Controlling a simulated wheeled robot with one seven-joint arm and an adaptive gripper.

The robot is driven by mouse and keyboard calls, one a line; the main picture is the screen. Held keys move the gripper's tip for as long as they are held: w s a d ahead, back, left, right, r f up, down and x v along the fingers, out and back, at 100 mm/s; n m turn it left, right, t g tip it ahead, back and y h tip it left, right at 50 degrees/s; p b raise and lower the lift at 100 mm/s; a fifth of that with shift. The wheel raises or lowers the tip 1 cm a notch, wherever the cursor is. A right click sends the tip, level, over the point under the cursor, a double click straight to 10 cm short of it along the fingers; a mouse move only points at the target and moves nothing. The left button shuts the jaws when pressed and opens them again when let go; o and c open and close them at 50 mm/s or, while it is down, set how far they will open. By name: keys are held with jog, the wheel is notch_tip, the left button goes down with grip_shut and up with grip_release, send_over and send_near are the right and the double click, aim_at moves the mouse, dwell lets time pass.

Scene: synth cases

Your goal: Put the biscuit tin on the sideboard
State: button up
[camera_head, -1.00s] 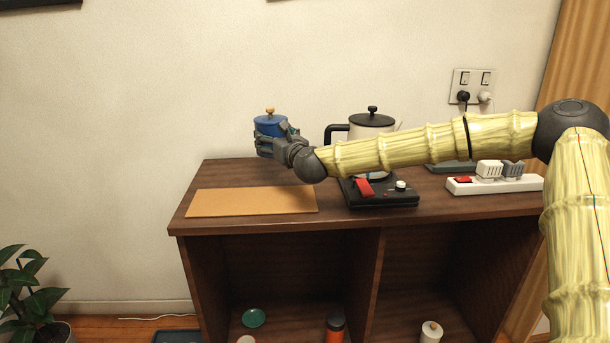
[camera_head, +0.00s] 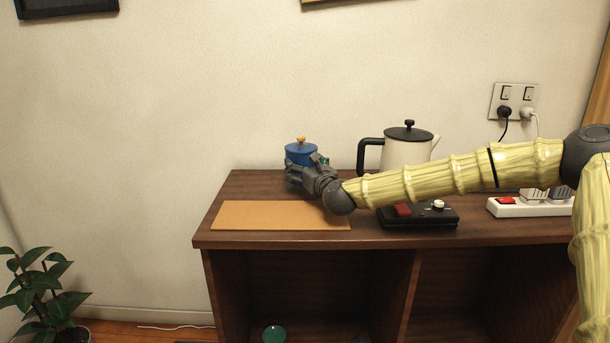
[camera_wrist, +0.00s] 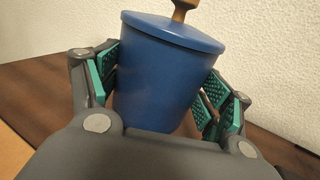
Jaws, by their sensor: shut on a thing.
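The biscuit tin (camera_head: 300,153) is blue with a lid and a wooden knob. My gripper (camera_head: 306,172) is shut around its sides. In the wrist view the tin (camera_wrist: 165,75) sits slightly tilted in the picture between green finger pads, and its base is hidden by my gripper. The sideboard (camera_head: 285,240) is dark brown wood with open compartments below. The tin is over the back left of its top, behind the tan mat. I cannot tell whether its base touches the wood.
A tan mat (camera_head: 270,215) lies at the front left of the top. A cream kettle (camera_head: 400,155) with a black handle stands right of the tin. A black device (camera_head: 430,217) and a white power strip (camera_head: 515,207) lie further right. The wall is close behind.

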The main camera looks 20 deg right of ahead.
jog(key=shift+f, duration=1)
jog(key=shift+f, duration=0.15)
jog(key=o, duration=1.3)
jog(key=shift+c, duration=0.2)
jog(key=s, duration=0.4)
jog(key=s+d, duration=0.1)
jog(key=s, duration=0.7)
jog(key=shift+d+p, duration=0.15)
jog(key=shift+p, duration=0.25)
